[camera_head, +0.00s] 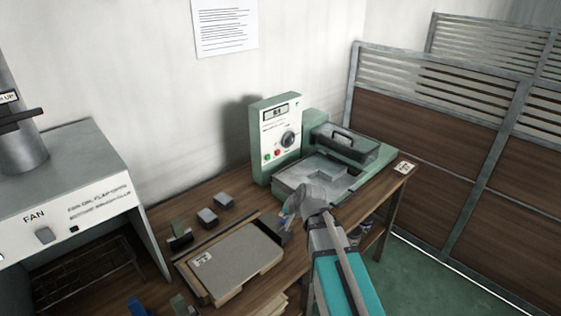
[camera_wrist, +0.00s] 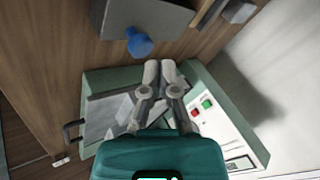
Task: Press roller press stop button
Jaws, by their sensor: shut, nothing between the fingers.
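The roller press (camera_head: 340,143) is a green machine on the wooden bench, with an upright control panel (camera_head: 277,137) at its left carrying a display, a dial and two small buttons. The red button (camera_head: 277,152), taken as the stop button, sits right of the green button (camera_head: 267,157). In the wrist view the red button (camera_wrist: 194,112) and green button (camera_wrist: 208,102) are right of my fingers. My gripper (camera_wrist: 159,72) is shut and empty, above the front of the press and apart from the buttons. In the head view my fingertips are small and partly hidden by my wrist.
A blue object (camera_wrist: 139,42) is just beyond my fingertips in the wrist view. A flat grey-topped box (camera_head: 235,262) and small grey blocks (camera_head: 207,215) lie on the bench left of the press. A FAN unit (camera_head: 70,190) stands far left. Partition panels (camera_head: 440,130) stand right.

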